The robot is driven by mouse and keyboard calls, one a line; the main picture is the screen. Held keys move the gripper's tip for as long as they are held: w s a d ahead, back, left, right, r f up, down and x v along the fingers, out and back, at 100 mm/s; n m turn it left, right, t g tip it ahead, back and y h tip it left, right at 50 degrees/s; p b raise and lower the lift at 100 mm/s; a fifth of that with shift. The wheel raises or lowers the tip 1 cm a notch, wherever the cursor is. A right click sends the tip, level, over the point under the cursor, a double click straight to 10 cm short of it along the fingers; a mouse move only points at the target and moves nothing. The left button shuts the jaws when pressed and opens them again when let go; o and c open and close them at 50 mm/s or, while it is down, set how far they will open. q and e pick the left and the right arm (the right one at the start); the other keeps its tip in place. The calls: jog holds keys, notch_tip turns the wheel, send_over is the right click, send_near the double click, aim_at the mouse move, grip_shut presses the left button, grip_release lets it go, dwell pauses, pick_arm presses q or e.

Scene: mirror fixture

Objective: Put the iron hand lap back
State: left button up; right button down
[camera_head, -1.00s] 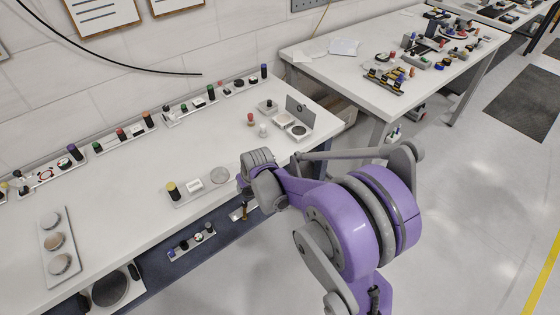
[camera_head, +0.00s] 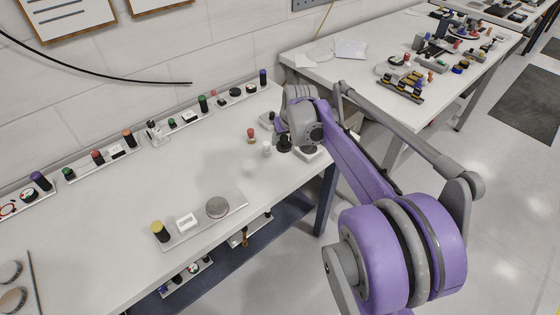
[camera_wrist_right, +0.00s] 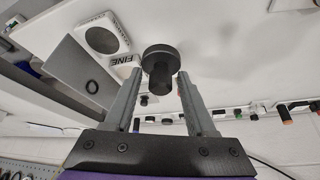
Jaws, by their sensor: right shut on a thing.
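My right gripper (camera_head: 286,136) is over the far right end of the near bench. It is shut on a dark round lap with a knob handle (camera_head: 284,145), held above the bench. In the right wrist view the lap (camera_wrist_right: 161,56) shows between the two fingers (camera_wrist_right: 160,76). Beyond it is a white block with a round grey recess (camera_wrist_right: 103,39), beside a label reading "FINE" (camera_wrist_right: 122,60). In the head view a white block (camera_head: 310,153) shows partly behind the gripper. My left gripper is not in view.
A tray with a yellow-topped cylinder, white block and grey disc (camera_head: 200,223) lies at the front edge. Racks of small parts (camera_head: 185,120) line the wall. The bench middle is clear.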

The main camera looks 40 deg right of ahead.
jog(key=f, duration=0.5)
jog(key=shift+s+a+f+b, duration=0.1)
jog(key=shift+s+f+b, duration=0.1)
jog(key=shift+b, duration=0.15)
jog(key=shift+w+f, duration=0.1)
jog(key=shift+f, duration=1.95)
jog(key=shift+b, duration=0.3)
jog(key=shift+c, duration=1.1)
grip_release()
jog(key=shift+f, duration=0.15)
